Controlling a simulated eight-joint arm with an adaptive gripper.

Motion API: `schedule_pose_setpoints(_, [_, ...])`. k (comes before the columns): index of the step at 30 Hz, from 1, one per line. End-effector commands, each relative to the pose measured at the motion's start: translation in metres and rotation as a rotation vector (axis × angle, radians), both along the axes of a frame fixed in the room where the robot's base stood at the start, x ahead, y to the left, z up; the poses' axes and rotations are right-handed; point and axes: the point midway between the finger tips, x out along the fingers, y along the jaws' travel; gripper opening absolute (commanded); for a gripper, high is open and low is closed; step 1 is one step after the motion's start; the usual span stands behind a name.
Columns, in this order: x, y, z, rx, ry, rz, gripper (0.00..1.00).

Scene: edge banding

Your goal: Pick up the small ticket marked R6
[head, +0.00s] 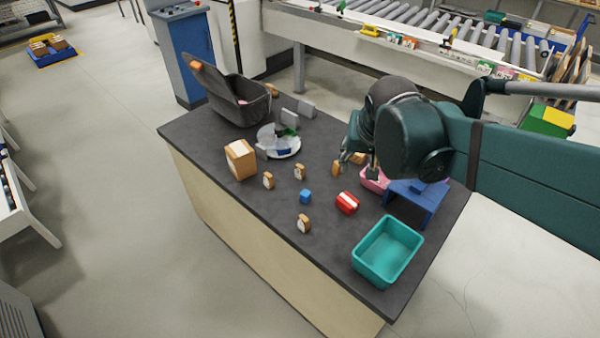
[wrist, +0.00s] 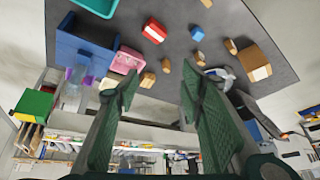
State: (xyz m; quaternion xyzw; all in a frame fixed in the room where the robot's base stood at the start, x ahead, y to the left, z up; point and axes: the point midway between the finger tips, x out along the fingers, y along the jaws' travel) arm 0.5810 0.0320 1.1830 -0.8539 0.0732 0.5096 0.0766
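No marking R6 is legible in either view, so I cannot tell which thing is the ticket. Several small tan pieces with pale faces stand on the dark table, among them a front piece (head: 304,224), a left piece (head: 268,181) and a middle piece (head: 299,172). Another tan piece (head: 336,168) stands close to my gripper (head: 358,158), and one more is partly hidden behind it. In the wrist view my gripper (wrist: 159,84) has its fingers wide apart with nothing held. Small tan pieces (wrist: 147,80) (wrist: 166,66) show beyond and between the fingertips.
A red block (head: 347,203) and blue cube (head: 305,196) lie mid-table. A pink tray (head: 373,183), blue stand (head: 418,195) and teal bin (head: 366,262) are to the right. A larger tan box (head: 240,160), white plate (head: 287,150) and dark grey bin (head: 228,103) are left and behind.

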Motion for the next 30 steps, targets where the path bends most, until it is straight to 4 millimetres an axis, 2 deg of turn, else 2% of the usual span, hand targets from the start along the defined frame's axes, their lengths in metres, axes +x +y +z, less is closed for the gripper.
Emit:
schedule_pose_setpoints(14, [0.072, 0.025, -0.021, 0.012, 0.045, -0.100, 0.39])
schedule_pose_setpoints(30, [0.147, 0.060, -0.065, 0.016, 0.083, -0.223, 0.39])
